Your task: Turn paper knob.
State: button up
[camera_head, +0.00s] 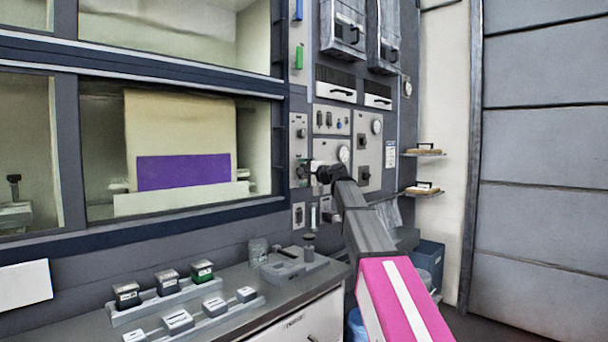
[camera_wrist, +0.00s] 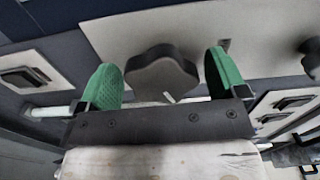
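A dark grey lobed knob (camera_wrist: 163,70) sits on a pale panel plate, seen close up in the wrist view. A small white mark shows at its lower edge. My gripper (camera_wrist: 162,76) is open, with one green finger pad on each side of the knob. The pads look close to the knob's sides, and I cannot tell whether either touches it. In the head view my gripper (camera_head: 318,174) reaches the control panel between the window and the gauges. The knob at its tip cannot be made out there.
A second dark knob (camera_wrist: 311,56) shows at the right of the wrist view. The panel carries gauges (camera_head: 376,127) and switches (camera_head: 331,119). A counter (camera_head: 262,306) with several labelled blocks stands below the window. Small shelves (camera_head: 424,193) are on the right.

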jog(key=v, duration=1)
jog(key=shift+s+d, duration=0.25)
jog(key=shift+s+d, duration=0.1)
